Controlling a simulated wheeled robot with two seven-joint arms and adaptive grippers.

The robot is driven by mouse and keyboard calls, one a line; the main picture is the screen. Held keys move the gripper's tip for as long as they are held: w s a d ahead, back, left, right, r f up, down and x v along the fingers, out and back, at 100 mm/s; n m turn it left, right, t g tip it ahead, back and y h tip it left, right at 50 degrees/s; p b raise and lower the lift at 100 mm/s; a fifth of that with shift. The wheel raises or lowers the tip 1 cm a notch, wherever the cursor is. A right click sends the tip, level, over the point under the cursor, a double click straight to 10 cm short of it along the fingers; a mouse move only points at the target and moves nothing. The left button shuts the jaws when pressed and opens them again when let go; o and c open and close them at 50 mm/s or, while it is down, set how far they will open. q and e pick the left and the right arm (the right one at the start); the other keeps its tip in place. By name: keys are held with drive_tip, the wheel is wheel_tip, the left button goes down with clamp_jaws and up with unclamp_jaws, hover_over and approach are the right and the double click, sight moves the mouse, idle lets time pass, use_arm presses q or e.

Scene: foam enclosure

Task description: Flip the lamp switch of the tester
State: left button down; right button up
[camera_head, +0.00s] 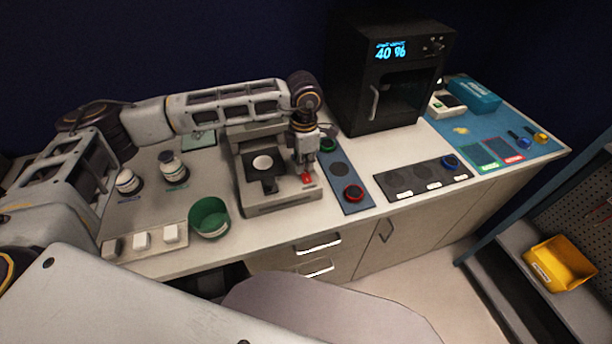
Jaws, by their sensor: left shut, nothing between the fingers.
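The tester (270,204) is a grey-white bench device in the middle of the counter. It has a black stage with a pale round disc (262,162) on it. A small red part (306,178), which looks like the lamp switch, sits at the right of its base. My left gripper (305,167) points down over the right side of the tester, shut and empty, with its tips just above the red part. I cannot tell whether they touch. My left wrist and forearm hide some of the tester's upper part. My right gripper is not in view.
A black oven-like box (392,78) reading 40 % stands behind on the right. A blue strip (340,180) with red and green rings lies close right of the tester. A green cup (209,217) and white jars (172,167) stand left. A yellow bin (558,262) sits lower right.

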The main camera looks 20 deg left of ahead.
use_arm(q)
drive_tip(key=shift+f+b, duration=0.55)
drive_tip(key=shift+f, duration=0.1)
idle(0.8)
drive_tip(key=shift+r, duration=0.15)
drive_tip(key=shift+r+p, duration=1.25)
drive_tip(key=shift+r, duration=2.15)
